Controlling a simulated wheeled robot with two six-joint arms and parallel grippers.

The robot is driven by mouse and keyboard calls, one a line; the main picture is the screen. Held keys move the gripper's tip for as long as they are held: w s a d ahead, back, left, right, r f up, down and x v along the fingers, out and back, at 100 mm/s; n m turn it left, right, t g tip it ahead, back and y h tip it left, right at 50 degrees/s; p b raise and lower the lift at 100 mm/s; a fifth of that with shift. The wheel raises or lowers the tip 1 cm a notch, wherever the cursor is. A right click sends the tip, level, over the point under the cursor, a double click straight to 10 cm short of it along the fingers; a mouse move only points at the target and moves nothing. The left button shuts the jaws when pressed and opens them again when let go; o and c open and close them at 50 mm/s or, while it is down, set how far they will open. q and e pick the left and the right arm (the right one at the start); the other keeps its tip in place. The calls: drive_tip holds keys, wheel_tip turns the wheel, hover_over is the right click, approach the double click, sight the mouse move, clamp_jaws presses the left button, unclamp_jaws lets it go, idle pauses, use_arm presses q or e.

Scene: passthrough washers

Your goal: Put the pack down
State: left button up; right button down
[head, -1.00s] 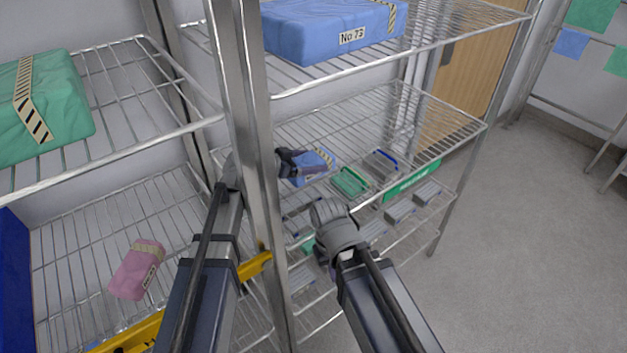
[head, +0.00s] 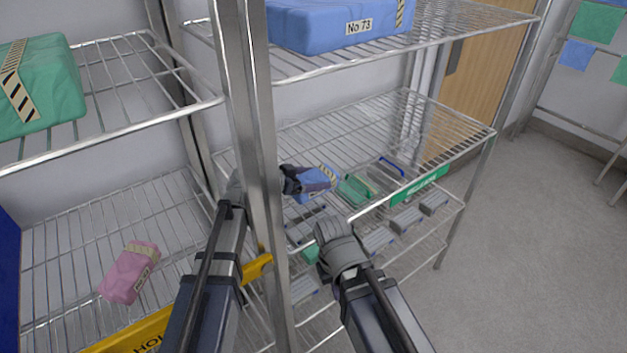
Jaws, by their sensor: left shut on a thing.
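A blue pack (head: 317,182) with a striped band is held in my left gripper (head: 296,182). The gripper is shut on its left end, just behind the upright post. The pack is at the middle wire shelf (head: 420,130), near its front edge, left of a green basket-like item (head: 355,190). I cannot tell whether the pack touches the wires. My right arm's wrist (head: 340,247) is in front of the shelf, below the pack; its fingers are hidden.
A metal post (head: 250,130) stands beside my left arm. A large blue pack marked No 73 (head: 335,27) lies on the shelf above. A pink pack (head: 131,272) and a green pack (head: 38,85) lie on the left shelves. Several grey trays (head: 405,220) sit below. The middle shelf's back is clear.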

use_arm(q)
drive_tip(key=shift+f, duration=0.2)
drive_tip(key=o, duration=1.3)
drive_tip(key=shift+o, duration=0.2)
drive_tip(key=shift+r, duration=0.2)
drive_tip(key=shift+s+a+r+p, duration=0.2)
drive_tip(key=shift+a+p, duration=0.05)
drive_tip(key=shift+p, duration=0.05)
drive_tip(key=p+v, duration=0.4)
drive_tip(key=v, duration=0.7)
drive_tip(key=shift+a, duration=0.15)
